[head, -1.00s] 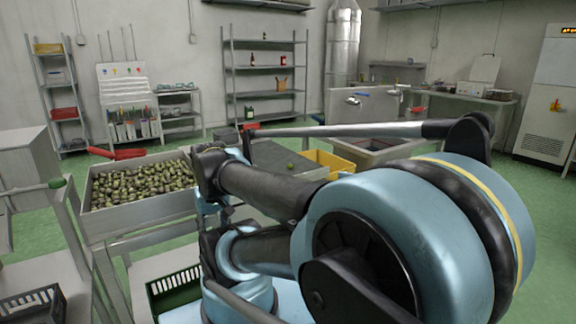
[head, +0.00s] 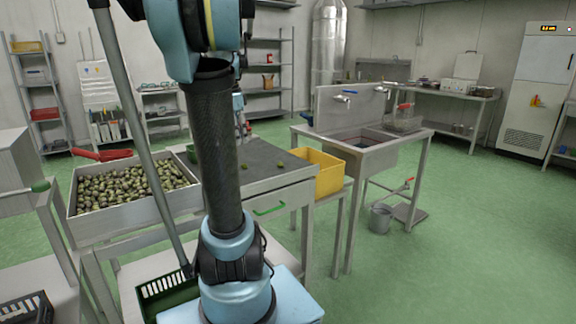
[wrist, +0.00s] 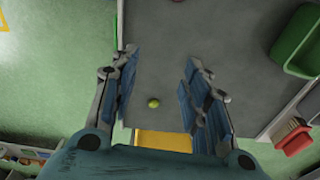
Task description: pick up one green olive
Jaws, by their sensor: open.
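One green olive (wrist: 153,103) lies on the dark grey top of the sorting table (wrist: 160,55) in the wrist view. My gripper (wrist: 158,77) is open and empty above the table, its blue-padded fingers left and right of the olive in the picture. The olive appears apart from both fingers, nearer the left one. My arm hides most of my gripper there. A metal tray (head: 130,224) full of green and dark olives stands at left.
A yellow crate (head: 322,178) stands at the table's right end and shows in the wrist view (wrist: 163,142). A green bin (wrist: 303,42) is at upper right there. A sink (head: 365,140) stands right of the table. The green floor at right is mostly clear.

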